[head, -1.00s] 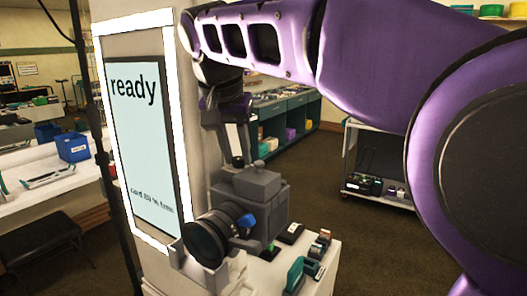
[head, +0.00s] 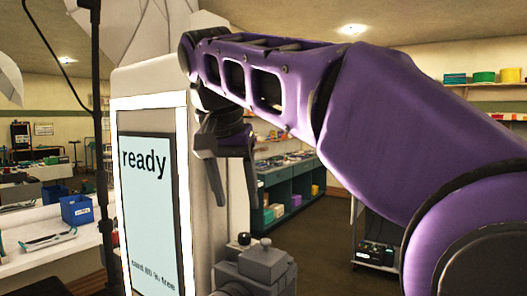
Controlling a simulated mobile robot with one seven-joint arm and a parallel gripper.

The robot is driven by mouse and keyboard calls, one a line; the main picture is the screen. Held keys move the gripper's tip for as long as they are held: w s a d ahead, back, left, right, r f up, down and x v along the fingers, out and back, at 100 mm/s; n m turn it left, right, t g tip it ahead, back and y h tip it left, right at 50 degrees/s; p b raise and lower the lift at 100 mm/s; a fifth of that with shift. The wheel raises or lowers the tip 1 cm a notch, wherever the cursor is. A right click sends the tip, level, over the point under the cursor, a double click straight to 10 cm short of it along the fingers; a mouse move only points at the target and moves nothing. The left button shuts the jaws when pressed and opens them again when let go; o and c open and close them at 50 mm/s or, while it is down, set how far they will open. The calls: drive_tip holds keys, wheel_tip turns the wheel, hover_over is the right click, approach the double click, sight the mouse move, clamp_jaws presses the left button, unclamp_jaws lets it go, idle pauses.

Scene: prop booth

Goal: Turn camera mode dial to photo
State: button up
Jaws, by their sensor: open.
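The dark grey camera (head: 262,268) stands at the bottom of the head view, its lower part and lens cut off by the picture's edge. On its top are a small black knob (head: 243,239) and a grey knob (head: 265,243). I cannot tell which is the mode dial, and no dial markings are readable. My gripper (head: 237,203) hangs from my purple arm above the camera, fingers pointing down. It is open and empty, with a visible gap between its fingertips and the camera top.
A lit white-framed screen (head: 150,200) stands left of the camera, reading "ready" and a line about card space. A pale post rises right behind it. A white table with a blue bin (head: 77,210) is at left. A cabinet (head: 290,190) and a cart (head: 375,240) stand behind.

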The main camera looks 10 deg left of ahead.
drive_tip(key=v, duration=0.9)
